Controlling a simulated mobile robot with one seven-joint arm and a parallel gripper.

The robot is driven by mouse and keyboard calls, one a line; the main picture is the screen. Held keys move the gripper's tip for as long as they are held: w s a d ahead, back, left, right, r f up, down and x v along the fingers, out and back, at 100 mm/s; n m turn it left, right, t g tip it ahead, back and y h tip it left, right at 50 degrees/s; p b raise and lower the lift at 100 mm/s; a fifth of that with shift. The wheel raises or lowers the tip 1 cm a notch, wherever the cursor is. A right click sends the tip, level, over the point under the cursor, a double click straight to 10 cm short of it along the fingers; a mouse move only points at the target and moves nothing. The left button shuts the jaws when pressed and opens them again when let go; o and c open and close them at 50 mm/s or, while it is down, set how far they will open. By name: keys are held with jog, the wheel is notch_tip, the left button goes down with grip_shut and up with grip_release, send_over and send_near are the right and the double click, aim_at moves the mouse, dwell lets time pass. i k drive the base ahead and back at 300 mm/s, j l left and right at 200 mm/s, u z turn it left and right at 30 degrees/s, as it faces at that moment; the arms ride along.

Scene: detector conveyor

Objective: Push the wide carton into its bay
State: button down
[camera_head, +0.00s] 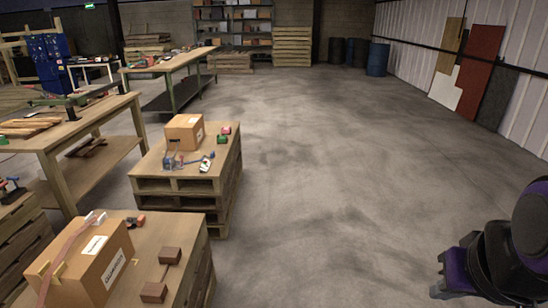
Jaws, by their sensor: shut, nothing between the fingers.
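Two brown cartons are in view, and I cannot tell for certain which is the wide carton. The larger carton (122,246), with white labels and a reddish strap over it, sits at the lower left on a wooden pallet stack (205,262). A smaller carton (185,133) stands on the pallet stack behind it. No bay can be made out. My gripper (437,276), dark and purple, is at the lower right over open floor, shut and empty, far from both cartons.
Small tools (207,161) lie by the smaller one. Workbenches (120,105) line the left side. Blue barrels (378,59) and boards (481,70) stand at the back right. The middle floor is clear.

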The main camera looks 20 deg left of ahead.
aim_at(98, 258)
jog(key=i+l+u, duration=0.1)
jog(key=i+u, duration=0.2)
jog(key=i, duration=0.8)
jog(key=i+u, duration=0.35)
jog(key=i, duration=0.15)
jog(key=i+l+u, duration=0.15)
jog(key=i+u, duration=0.2)
jog(key=i, duration=0.15)
jog(key=i+u, duration=0.15)
jog(key=u, duration=0.25)
jog(key=i+u, duration=0.15)
jog(key=u, duration=0.25)
jog(key=i+u, duration=0.15)
jog(key=u, duration=0.25)
